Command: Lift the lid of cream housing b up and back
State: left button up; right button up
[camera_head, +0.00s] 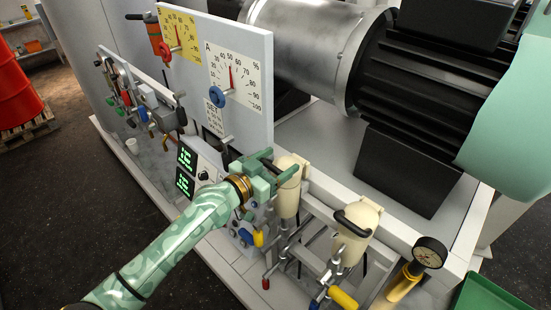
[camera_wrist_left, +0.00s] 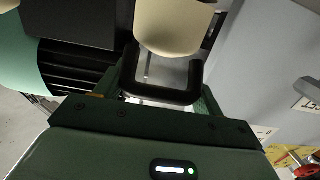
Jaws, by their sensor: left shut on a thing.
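Two cream housings with rounded bodies stand along the front of the machine: one (camera_head: 289,199) at my left gripper and another (camera_head: 350,246) nearer, to the right, with a black handle on top. I cannot read which one is b. My left gripper (camera_head: 276,166) is at the top of the farther housing. In the left wrist view, the gripper (camera_wrist_left: 163,92) is shut on a black U-shaped handle (camera_wrist_left: 160,97), with the cream lid (camera_wrist_left: 172,28) just beyond it. The gripper partly hides that lid in the head view. My right gripper is not in view.
A grey panel with dial plates (camera_head: 232,75) stands just behind and left of the gripper. Valves with red, blue and yellow handles (camera_head: 342,298) crowd below the housings.

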aim_at(287, 161)
pick_arm(q)
jog(key=r+g+y+p, duration=0.1)
jog(key=p, duration=0.3)
jog(key=w+d+r+g+y+p, duration=0.1)
jog(key=p, duration=0.3)
jog(key=w+d+r+g+y+p, duration=0.1)
jog(key=r+p, duration=0.1)
jog(key=p, duration=0.2)
jog(key=shift+w+d+r+g+y+p, duration=0.1)
jog(key=shift+w+d+g+y+p, duration=0.1)
jog(key=shift+g+y+p, duration=0.15)
jog(key=shift+w+d, duration=0.25)
jog(key=shift+w, duration=0.05)
jog(key=shift+w+d+r, duration=0.3)
jog(key=shift+d, duration=0.05)
jog(key=o, duration=1.3)
jog(key=shift+o, duration=0.3)
jog(key=shift+w+d+f, duration=0.1)
